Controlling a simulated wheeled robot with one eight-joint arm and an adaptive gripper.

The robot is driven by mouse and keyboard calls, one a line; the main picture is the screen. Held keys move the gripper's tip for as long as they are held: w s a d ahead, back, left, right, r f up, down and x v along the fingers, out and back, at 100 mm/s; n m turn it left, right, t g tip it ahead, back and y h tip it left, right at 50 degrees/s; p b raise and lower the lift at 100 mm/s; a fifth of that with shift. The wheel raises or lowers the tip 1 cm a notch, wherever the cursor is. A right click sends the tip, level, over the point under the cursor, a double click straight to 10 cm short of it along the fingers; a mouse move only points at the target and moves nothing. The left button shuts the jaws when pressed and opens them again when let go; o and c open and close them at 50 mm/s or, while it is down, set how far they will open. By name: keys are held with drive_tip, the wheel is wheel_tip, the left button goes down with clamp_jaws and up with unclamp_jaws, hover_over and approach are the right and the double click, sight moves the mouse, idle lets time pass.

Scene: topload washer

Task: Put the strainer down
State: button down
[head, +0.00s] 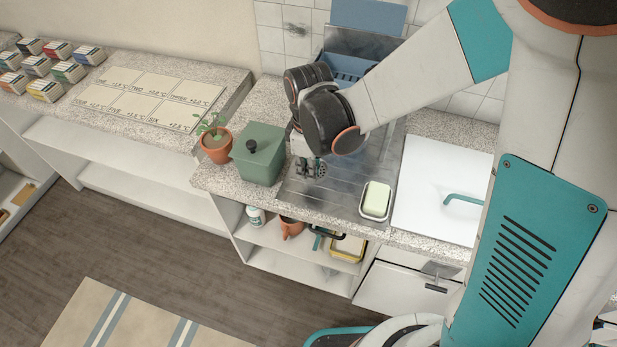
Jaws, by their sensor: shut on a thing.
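My gripper (312,172) points down over the ribbed metal drainboard (335,190), just right of the green box. It is shut on the strainer (321,169), a small grey perforated disc that shows at the right side of the fingertips. The fingers and the arm hide part of the strainer. I cannot tell whether the strainer touches the drainboard or hangs just above it.
A green box (262,156) with a dark knob and a potted plant (216,146) stand to the left. A soap dish (375,201) with pale soap is at the front right, beside a white lid (432,200). A blue bin (345,68) stands behind. The drainboard's front is clear.

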drive_tip(key=shift+f+b, duration=1.4)
drive_tip(key=shift+f, duration=0.8)
drive_tip(key=shift+f, duration=0.2)
drive_tip(key=c, duration=1.7)
unclamp_jaws()
drive_tip(key=shift+r, duration=0.1)
drive_tip(key=shift+r, duration=0.1)
wheel_tip(320, 180, up, 12)
drive_tip(key=p, duration=0.8)
